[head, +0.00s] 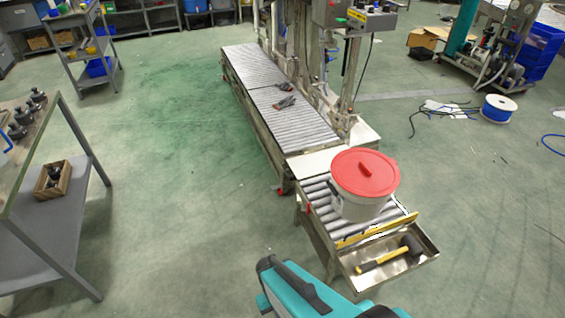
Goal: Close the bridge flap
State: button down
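A flat, light metal plate (318,162) spans the gap between the long roller conveyor (265,80) and the short roller section (318,200). It looks level, and it may be the bridge flap, but I cannot tell for sure. A white bucket (358,203) with a red lid (365,174) stands upright on the short rollers, just in front of the plate. A yellow-and-black edged bar (376,230) crosses the near end of the rollers. Teal and dark parts of my own body show at the bottom edge. My gripper is not in view.
A metal tray (425,245) at the near end holds a yellow-handled hammer (385,258). Dark tools (285,102) lie on the long conveyor. A shelf table (45,215) stands left, with clear green floor between. A cable spool (498,108) and loose cables lie right.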

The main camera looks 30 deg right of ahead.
aim_at(304, 167)
jog(key=u, duration=0.65)
jog(key=i, duration=1.4)
jog(key=u, duration=0.25)
